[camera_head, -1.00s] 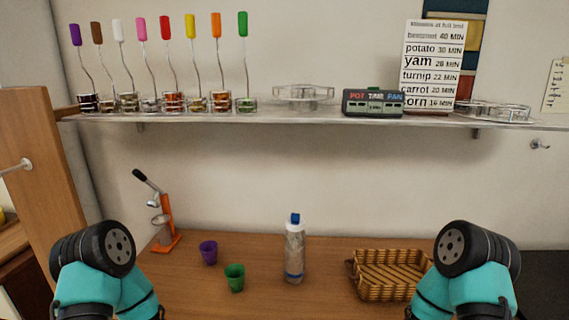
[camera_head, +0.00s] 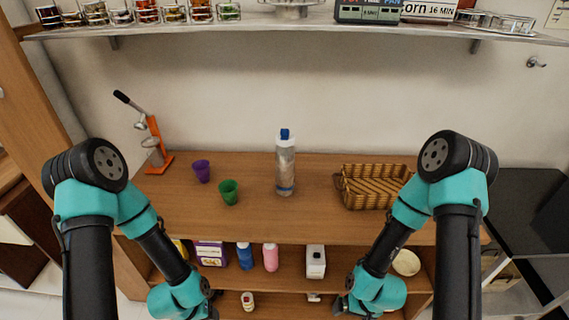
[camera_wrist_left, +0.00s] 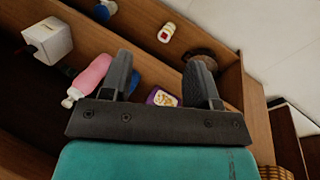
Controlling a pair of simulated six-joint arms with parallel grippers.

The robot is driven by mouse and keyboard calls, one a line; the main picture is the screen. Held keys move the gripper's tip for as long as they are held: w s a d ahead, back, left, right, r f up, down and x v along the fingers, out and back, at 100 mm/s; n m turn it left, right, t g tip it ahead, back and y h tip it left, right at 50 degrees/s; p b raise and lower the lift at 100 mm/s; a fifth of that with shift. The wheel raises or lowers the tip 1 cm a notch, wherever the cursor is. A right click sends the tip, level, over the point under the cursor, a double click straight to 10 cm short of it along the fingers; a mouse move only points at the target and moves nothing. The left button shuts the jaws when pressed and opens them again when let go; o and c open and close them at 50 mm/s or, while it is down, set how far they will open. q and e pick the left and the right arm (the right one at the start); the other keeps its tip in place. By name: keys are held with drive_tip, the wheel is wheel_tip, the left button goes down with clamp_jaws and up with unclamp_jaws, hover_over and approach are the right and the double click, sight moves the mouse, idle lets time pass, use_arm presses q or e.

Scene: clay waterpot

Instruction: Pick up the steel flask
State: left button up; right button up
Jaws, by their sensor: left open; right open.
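A tall grey, silvery bottle (camera_head: 285,168) with a white shoulder and blue cap stands upright on the wooden counter in the head view; it looks like the steel flask. Its material is hard to tell. My left gripper shows in the left wrist view (camera_wrist_left: 160,72), fingers apart with nothing between them. In the head view it is low at the left, below the counter top. My right gripper (camera_head: 345,304) is low at the right, small and partly hidden by its arm, also open. Both grippers are well apart from the bottle.
A purple cup (camera_head: 202,171) and green cup (camera_head: 228,192) stand left of the bottle; a wicker basket (camera_head: 375,187) is right. An orange press (camera_head: 155,145) stands at the back left. Lower shelves hold a pink bottle (camera_head: 270,257) and a white container (camera_head: 316,262). A shelf (camera_head: 270,25) hangs above.

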use_arm(q)
drive_tip(key=shift+o, duration=0.4)
drive_tip(key=o, duration=0.6)
